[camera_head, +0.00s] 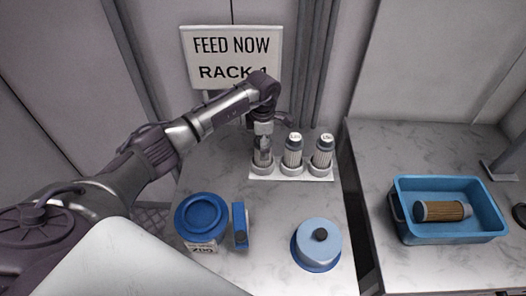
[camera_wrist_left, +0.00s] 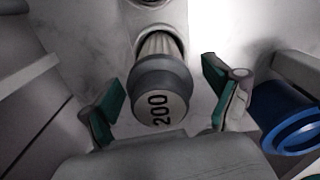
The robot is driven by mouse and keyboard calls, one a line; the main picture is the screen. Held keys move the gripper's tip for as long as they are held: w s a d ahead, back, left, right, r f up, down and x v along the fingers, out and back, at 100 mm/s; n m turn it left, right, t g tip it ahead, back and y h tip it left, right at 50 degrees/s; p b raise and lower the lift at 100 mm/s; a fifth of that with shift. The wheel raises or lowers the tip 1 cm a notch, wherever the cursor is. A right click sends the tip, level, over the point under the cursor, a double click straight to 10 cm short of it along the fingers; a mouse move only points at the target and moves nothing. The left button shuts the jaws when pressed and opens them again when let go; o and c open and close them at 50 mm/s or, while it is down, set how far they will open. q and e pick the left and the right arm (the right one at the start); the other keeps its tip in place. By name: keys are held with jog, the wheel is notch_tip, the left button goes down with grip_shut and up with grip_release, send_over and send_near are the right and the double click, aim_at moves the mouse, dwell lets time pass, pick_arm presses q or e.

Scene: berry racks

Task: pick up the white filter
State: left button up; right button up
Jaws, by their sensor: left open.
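A row of white pleated filters with grey caps stands in a white rack (camera_head: 290,179) on the counter. The middle filter (camera_head: 293,155) and the right filter (camera_head: 321,156) are in clear view. My left gripper (camera_head: 263,150) is over the leftmost filter and partly hides it. In the left wrist view, a white filter (camera_wrist_left: 160,45) with a grey cap marked 200 sits upright in a ring between the green-padded fingers of my left gripper (camera_wrist_left: 163,98). The fingers are open, with a gap on both sides of the cap. My right gripper is not in view.
A blue-lidded container (camera_head: 202,214), a small blue object (camera_head: 240,226) and a round light-blue item (camera_head: 319,243) stand in front of the rack. A blue bin (camera_head: 456,233) with a brown filter (camera_head: 440,211) is at right. A sign (camera_head: 232,50) stands behind.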

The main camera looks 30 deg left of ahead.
pick_arm(q)
jog(key=shift+r, duration=0.1)
jog(key=c, duration=1.3)
